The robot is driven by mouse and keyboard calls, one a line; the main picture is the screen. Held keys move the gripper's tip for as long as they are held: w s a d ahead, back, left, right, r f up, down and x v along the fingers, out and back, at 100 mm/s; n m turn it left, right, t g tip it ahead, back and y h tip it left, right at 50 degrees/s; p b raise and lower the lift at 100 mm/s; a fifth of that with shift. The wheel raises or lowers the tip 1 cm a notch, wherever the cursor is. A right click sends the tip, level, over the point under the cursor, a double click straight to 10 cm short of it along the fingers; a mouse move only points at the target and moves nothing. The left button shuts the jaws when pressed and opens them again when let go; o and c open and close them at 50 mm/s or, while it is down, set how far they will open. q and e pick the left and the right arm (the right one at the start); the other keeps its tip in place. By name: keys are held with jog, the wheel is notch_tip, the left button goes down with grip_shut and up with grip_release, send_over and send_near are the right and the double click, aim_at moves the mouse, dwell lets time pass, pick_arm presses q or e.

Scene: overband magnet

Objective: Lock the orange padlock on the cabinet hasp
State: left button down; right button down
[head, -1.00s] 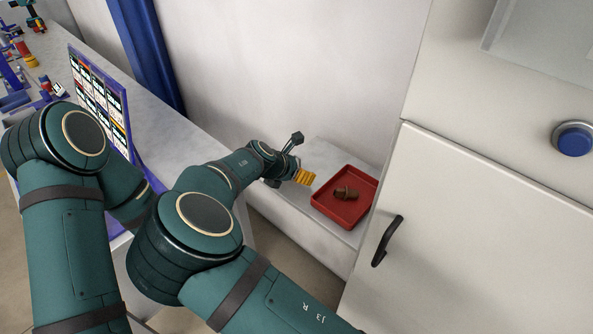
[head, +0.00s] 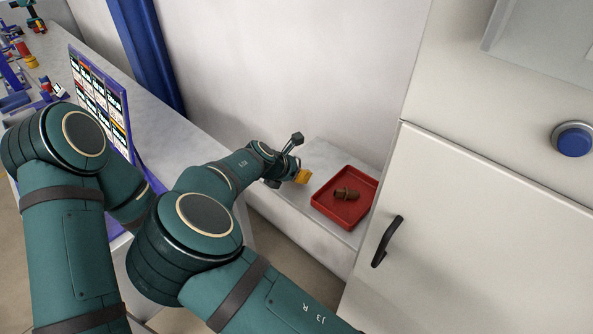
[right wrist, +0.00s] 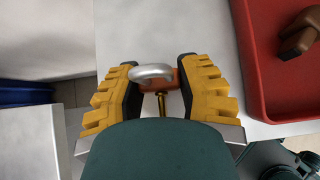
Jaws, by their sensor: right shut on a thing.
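My right gripper (right wrist: 158,88) is shut on the orange padlock (right wrist: 172,80), seen in the right wrist view between its yellow fingers. The padlock's silver shackle (right wrist: 152,72) stands out toward the far side, and a thin brass piece like a key (right wrist: 161,105) shows below it. Part of the padlock body is hidden by the fingers and the wrist. In the head view the right gripper (head: 302,176) is over the pale ledge, left of the red tray; the padlock cannot be made out there. I cannot make out a hasp on the cabinet (head: 470,220). My left gripper is out of view.
A red tray (head: 328,216) on the pale ledge (head: 318,155) holds a brown object (head: 346,195). The cabinet door has a black handle (head: 387,241), with a blue button (head: 574,140) above right. A workbench (head: 130,75) with a blue-framed panel stands at left.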

aim_at(296, 156)
dwell(0.5)
jog(key=shift+r+p, duration=2.35)
jog(key=shift+r, duration=0.35)
